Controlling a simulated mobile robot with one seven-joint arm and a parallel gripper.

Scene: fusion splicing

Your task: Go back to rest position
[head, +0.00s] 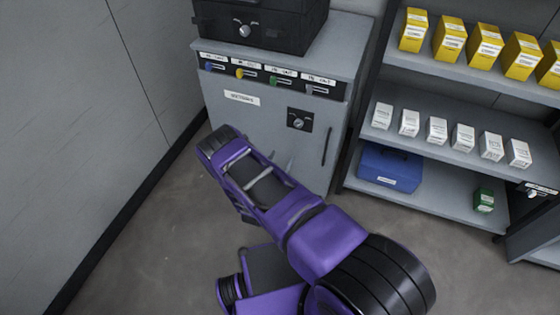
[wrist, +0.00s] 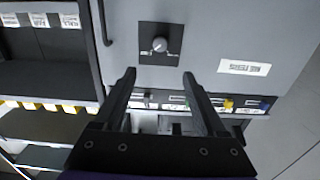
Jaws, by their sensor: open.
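My gripper (wrist: 159,73) shows in the wrist view with its two black fingers apart and nothing between them. It faces the front of a grey cabinet (wrist: 210,30), with the round knob (wrist: 159,45) just beyond the fingertips. In the head view my purple arm reaches up and left in front of the same cabinet (head: 250,120). The gripper itself is mostly hidden behind the arm there.
A row of colour-marked levers (head: 280,82) runs along the cabinet's top edge, with a black box (head: 262,22) above. Shelves at right hold yellow boxes (head: 484,40), white boxes (head: 437,130) and a blue case (head: 390,168). A wall (head: 80,120) stands left; some floor is clear.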

